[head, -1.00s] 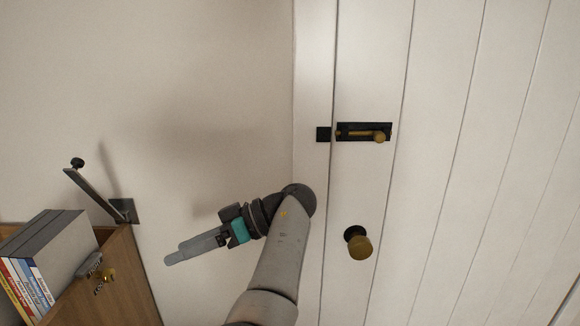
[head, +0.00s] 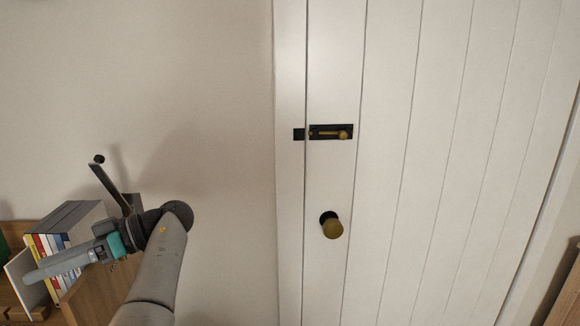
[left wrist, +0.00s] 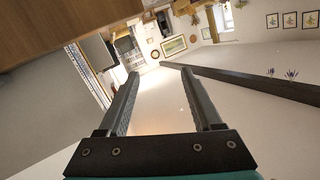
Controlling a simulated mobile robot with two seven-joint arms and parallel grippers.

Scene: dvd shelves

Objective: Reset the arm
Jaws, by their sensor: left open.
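My left gripper (head: 62,264) is at the lower left in the head view, its long grey fingers pointing left. In that view it overlaps the row of books on the wooden shelf. In the left wrist view, the two fingers (left wrist: 163,95) stand apart with nothing between them, so the gripper is open and empty. My left forearm comes up from the bottom of the head view and bends at the wrist. My right gripper is not in view.
A wooden shelf (head: 100,292) with several books (head: 60,250) is at the lower left. A metal bracket (head: 110,185) stands out from the wall beside it. A white plank door with a bolt (head: 330,132) and a brass knob (head: 332,227) is at the right. A dark bar (left wrist: 245,85) crosses the wrist view.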

